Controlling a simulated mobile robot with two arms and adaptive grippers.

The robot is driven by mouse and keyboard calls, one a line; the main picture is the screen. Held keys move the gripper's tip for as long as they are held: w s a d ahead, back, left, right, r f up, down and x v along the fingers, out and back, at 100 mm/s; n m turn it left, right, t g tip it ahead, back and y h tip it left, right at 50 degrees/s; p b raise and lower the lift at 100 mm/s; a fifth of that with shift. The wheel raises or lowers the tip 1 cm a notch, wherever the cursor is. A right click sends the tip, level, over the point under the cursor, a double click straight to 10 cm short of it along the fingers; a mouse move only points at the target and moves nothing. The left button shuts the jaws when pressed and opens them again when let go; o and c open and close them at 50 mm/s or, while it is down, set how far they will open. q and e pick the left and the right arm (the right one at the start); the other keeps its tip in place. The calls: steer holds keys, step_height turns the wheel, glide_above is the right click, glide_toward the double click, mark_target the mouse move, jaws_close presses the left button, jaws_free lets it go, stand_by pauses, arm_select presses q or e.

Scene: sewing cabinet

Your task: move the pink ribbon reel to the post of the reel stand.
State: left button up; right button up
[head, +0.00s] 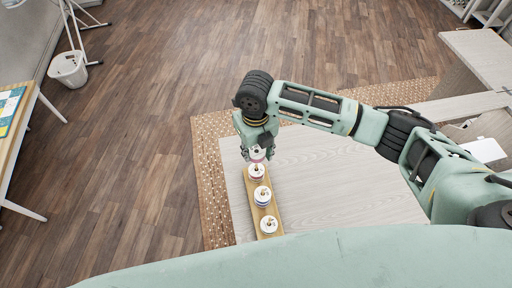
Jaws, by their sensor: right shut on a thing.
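My right gripper (250,152) points down at the far end of the wooden reel stand (278,211) and is shut on a small white-topped reel with a pinkish side, the pink ribbon reel (258,154). The held reel is at or just above the far end of the stand. Close in front of it, another white-topped reel with a reddish band (256,173) sits on the stand. A reel with a bluish band (262,197) and a white-topped reel (268,227) follow toward me. The post under the held reel is hidden. My left gripper is out of view.
The stand lies along the left edge of a pale wood table (330,180), whose middle is clear. A white object (484,150) lies at the right. A bin (68,68) and another table (22,130) stand at the left.

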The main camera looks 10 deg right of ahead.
step_height(320, 180, down, 3)
steer(key=shift+f+b, duration=0.2)
steer(key=shift+b, duration=0.95)
steer(key=shift+w+r, duration=0.15)
steer(key=shift+f, duration=0.7)
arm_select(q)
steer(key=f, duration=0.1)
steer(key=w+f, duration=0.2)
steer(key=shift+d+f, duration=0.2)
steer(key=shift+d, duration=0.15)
arm_select(e)
steer(key=shift+f, duration=0.1)
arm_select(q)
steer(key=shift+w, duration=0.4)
arm_select(e)
steer(key=shift+f, duration=0.1)
arm_select(q)
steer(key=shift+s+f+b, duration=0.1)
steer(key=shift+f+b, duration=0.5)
steer(key=shift+b, duration=0.15)
arm_select(e)
steer(key=shift+f, duration=1.4)
steer(key=o, duration=1.1)
